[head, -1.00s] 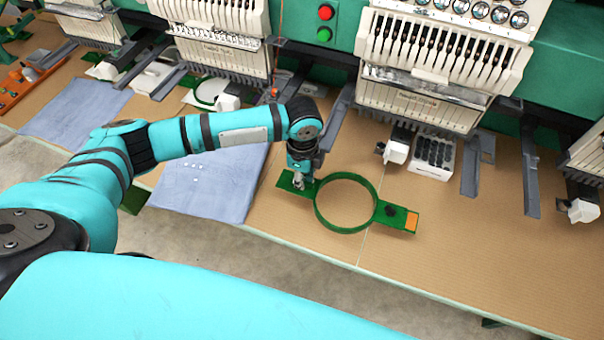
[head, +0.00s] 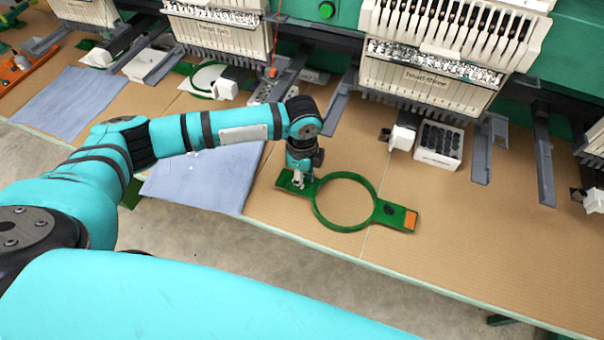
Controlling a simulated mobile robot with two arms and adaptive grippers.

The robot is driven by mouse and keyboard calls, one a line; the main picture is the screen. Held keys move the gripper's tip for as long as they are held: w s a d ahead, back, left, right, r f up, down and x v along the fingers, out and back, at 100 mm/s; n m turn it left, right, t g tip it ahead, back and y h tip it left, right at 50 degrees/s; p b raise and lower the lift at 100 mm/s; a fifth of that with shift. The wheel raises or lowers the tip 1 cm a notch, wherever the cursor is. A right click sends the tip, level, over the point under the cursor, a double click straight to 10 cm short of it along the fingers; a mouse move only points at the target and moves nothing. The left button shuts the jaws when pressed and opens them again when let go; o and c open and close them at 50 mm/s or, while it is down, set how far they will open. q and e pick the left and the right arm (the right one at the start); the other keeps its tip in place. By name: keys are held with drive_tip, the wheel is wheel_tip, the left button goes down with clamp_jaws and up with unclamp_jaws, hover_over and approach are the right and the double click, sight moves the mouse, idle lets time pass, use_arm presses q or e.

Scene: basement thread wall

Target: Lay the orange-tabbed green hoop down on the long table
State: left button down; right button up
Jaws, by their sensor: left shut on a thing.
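The green hoop (head: 374,213) is a ring with a flat tab on each side, and its right tab carries an orange patch (head: 410,220). It is over the brown top of the long table (head: 480,250), near the front edge; I cannot tell whether it touches the surface. My left gripper (head: 298,182) points down and is shut on the hoop's left tab, partly hiding it. The ring's opening shows bare table. My right gripper is not in view.
Embroidery machine heads (head: 425,70) stand along the back with grey arms reaching over the table. A white box of dark spools (head: 438,145) sits behind the hoop. A blue cloth (head: 205,180) lies left of it. The table right of the hoop is clear.

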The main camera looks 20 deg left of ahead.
use_arm(q)
drive_tip(key=shift+f, duration=0.15)
idle(0.4)
drive_tip(key=c, duration=1.2)
unclamp_jaws()
wheel_tip(320, 180, up, 12)
